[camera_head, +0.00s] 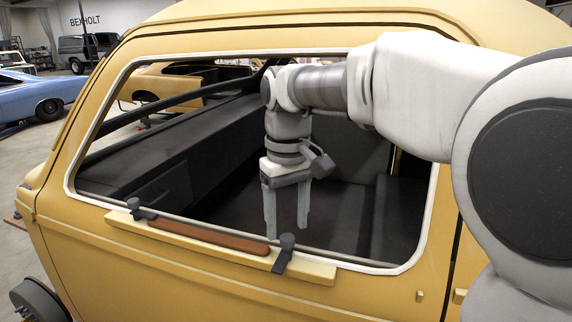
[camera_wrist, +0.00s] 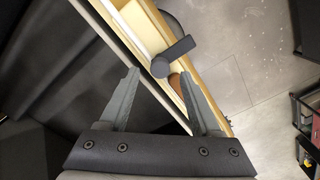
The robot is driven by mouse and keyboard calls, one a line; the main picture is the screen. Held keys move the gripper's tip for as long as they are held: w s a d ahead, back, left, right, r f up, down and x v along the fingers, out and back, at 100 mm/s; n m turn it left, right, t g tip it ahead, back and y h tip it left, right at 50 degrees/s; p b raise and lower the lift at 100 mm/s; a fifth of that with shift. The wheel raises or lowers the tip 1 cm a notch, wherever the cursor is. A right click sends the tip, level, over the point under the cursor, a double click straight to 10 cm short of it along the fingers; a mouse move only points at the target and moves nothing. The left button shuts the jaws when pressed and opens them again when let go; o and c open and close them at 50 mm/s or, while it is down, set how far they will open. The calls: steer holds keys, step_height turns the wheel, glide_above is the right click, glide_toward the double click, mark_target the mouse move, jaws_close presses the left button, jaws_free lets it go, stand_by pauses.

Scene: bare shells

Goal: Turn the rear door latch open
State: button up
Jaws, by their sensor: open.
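Two dark latch-like fittings sit on the cream-yellow strip (camera_head: 318,270) below the window opening of the yellow car shell. One fitting (camera_head: 287,252) is near the strip's right end, the other (camera_head: 137,209) near its left end. I cannot tell which is the rear latch. My gripper (camera_head: 287,229) points down at the window opening, open and empty, close to the right fitting in the picture. In the wrist view a dark fitting (camera_wrist: 172,57), with a round knob and short arm, lies just beyond my fingertips (camera_wrist: 159,75). No contact shows.
A brown bar (camera_head: 208,238) lies along the strip between the fittings. The white-edged window frame (camera_head: 428,215) surrounds my forearm's reach, with the dark cabin inside. A blue car (camera_head: 38,95) and a dark van (camera_head: 88,50) stand far off. Grey floor (camera_wrist: 235,75) lies outside the shell.

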mark_target(288, 237)
step_height(288, 237, up, 15)
steer(key=p, duration=0.1)
steer(key=shift+s+d+f, duration=0.1)
stand_by(0.4)
